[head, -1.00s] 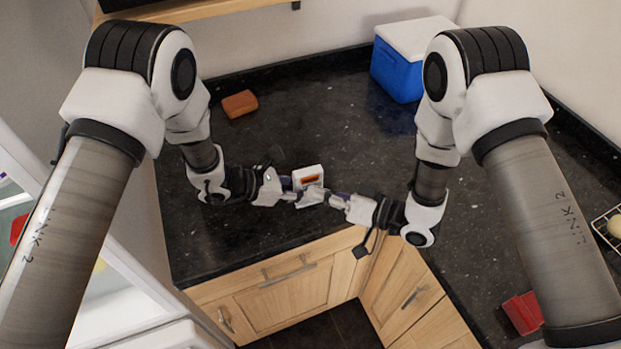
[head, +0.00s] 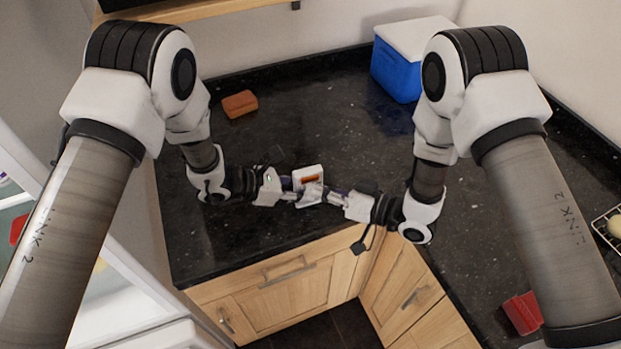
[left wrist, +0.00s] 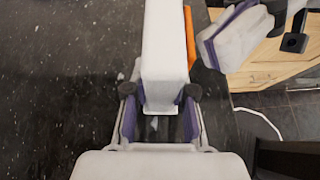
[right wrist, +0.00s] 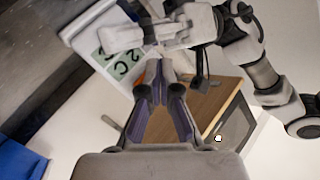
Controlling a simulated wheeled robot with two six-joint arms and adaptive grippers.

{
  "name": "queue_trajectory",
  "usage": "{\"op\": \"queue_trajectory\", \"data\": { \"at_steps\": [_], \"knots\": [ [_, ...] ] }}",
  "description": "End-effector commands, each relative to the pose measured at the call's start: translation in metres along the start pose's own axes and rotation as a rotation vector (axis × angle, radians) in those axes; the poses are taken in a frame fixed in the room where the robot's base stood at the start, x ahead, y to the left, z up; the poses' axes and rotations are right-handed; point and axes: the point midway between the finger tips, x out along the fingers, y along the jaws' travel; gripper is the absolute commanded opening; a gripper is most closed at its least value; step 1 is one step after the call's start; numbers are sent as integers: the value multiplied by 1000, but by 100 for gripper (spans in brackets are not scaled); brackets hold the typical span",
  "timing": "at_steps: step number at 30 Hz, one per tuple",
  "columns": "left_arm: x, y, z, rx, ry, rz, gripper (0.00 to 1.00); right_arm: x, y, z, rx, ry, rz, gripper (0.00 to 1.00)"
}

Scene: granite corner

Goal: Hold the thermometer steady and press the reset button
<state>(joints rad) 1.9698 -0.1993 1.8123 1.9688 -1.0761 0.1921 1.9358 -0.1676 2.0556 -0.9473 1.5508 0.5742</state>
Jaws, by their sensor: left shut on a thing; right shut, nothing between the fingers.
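The thermometer (head: 304,172) is a small white box with an orange part on its face, near the counter's front edge. My left gripper (head: 291,195) is shut on it from the left; the left wrist view shows the white body (left wrist: 165,55) between the fingers. My right gripper (head: 318,192) is shut and empty, its tips in front of the thermometer's lower face. In the right wrist view the closed fingertips (right wrist: 160,88) are close to the orange part, and the display (right wrist: 122,62) shows partly behind the left gripper. I cannot tell whether the tips touch.
An orange-brown block (head: 240,103) lies at the back left of the dark counter (head: 300,120). A blue cooler with a white lid (head: 400,75) stands at the back right. A red object (head: 523,313) and a wire rack (head: 607,225) are on the right.

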Motion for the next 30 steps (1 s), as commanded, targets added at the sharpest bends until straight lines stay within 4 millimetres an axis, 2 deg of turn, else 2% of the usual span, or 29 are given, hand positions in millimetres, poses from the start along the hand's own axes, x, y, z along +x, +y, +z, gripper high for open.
{"op": "queue_trajectory", "data": {
  "at_steps": [30],
  "knots": [
    [0,0,0,0,0,-1,5,6,4,-4,0,0,0,0]
  ]
}}
